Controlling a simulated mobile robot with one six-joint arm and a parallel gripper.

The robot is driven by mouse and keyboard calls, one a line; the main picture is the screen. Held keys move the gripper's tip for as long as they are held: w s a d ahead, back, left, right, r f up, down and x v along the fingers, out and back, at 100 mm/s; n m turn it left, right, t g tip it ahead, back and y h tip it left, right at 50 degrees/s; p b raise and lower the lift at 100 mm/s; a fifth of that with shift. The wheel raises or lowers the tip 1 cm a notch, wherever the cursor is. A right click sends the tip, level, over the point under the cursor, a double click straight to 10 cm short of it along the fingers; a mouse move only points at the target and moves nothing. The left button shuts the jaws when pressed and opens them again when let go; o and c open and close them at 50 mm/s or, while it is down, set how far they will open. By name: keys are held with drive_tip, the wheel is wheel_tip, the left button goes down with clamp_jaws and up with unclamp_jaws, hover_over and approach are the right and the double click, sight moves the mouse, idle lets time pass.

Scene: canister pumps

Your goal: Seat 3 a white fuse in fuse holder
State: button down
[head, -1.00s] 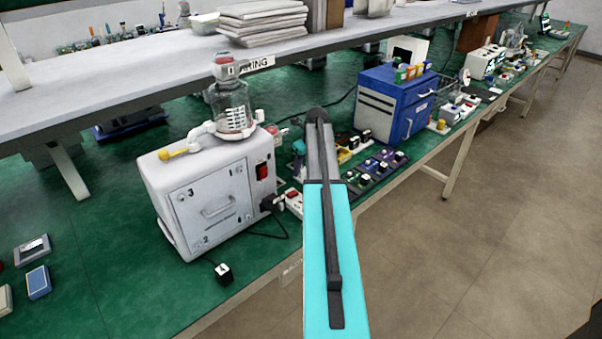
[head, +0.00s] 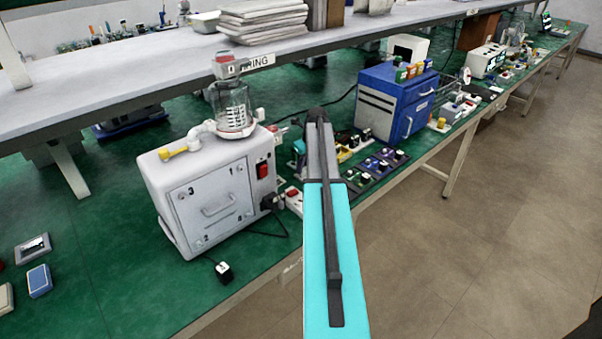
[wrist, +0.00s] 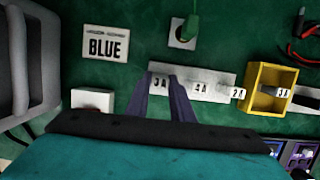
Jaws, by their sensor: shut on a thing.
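In the wrist view my gripper (wrist: 162,77) points at the green bench with its two dark fingers on either side of a white fuse (wrist: 160,84) marked 3A. The fingers are shut on this fuse. It stands at the left end of a pale strip (wrist: 208,77), and I cannot tell whether it is lifted clear. Other white fuses marked 4A (wrist: 200,88) and 2A (wrist: 238,93) are to its right. A yellow open-framed holder (wrist: 259,76) stands at the strip's right, with a small labelled piece (wrist: 283,92) at its right side.
A BLUE sign (wrist: 106,45) lies left of the strip. A green plug (wrist: 188,27) sits in a socket behind it. A white pump (head: 215,190) stands left of my arm; a blue cabinet (head: 390,102) stands beyond it. A shelf (head: 150,75) overhangs the bench.

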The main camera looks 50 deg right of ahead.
drive_tip(key=shift+r, duration=0.15)
drive_tip(key=shift+r+b, duration=0.5)
drive_tip(key=shift+r, duration=0.6)
drive_tip(key=s+a+r+b, duration=0.1)
drive_tip(key=s+a, duration=0.1)
drive_tip(key=s, duration=0.5)
drive_tip(key=s+a+r+b, duration=0.1)
drive_tip(key=s+a+b, duration=0.1)
drive_tip(key=s, duration=0.6)
drive_tip(key=shift+s+r, duration=0.25)
